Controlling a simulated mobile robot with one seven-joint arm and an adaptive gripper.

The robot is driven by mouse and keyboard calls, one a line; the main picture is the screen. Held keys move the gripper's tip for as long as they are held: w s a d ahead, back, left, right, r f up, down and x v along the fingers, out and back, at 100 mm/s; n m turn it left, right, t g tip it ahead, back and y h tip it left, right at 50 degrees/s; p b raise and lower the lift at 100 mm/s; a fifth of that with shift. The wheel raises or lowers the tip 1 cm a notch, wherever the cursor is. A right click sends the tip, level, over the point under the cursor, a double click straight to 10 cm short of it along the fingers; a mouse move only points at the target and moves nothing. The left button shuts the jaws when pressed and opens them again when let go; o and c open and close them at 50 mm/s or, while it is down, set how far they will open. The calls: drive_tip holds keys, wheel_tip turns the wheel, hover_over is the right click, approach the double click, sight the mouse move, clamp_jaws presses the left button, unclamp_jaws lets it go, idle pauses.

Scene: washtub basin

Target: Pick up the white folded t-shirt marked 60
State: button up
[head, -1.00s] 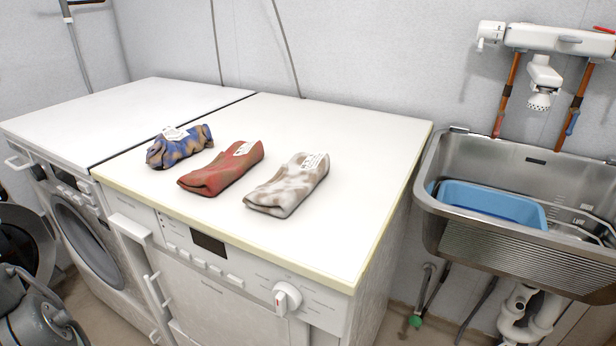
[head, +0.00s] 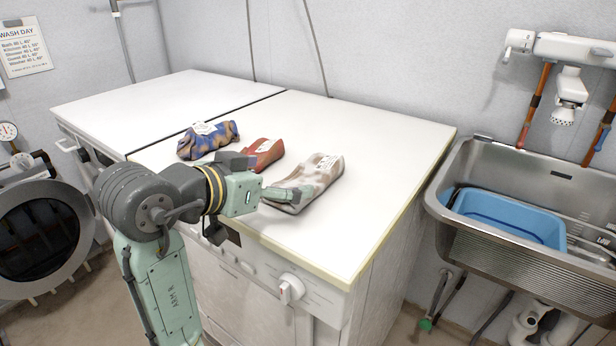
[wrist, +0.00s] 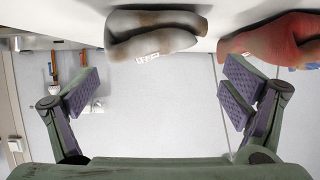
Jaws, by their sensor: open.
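The white folded t-shirt (head: 318,174), with brown stains and a white tag, lies on the white machine top, the rightmost of three folded garments. The tag's number is too small to read. My gripper (head: 282,194) is at this shirt's left front side in the head view and covers part of it. In the wrist view the shirt (wrist: 150,36) is at the top, ahead of the spread, empty fingers (wrist: 162,92). I cannot tell whether a finger touches it.
A red folded garment (head: 264,152) and a blue-brown one (head: 205,138) lie to the left. The machine top (head: 385,150) is clear to the right. A steel sink (head: 520,255) with a blue tub (head: 505,215) stands at right, and a wall rises behind.

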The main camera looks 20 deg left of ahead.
sight(290, 179)
drive_tip(key=x, duration=0.6)
drive_tip(key=shift+w+d+f+p, duration=0.1)
drive_tip(key=shift+d+p, duration=0.2)
drive_tip(key=shift+p, duration=0.1)
drive_tip(key=shift+c, duration=0.2)
drive_tip(key=c, duration=1.3)
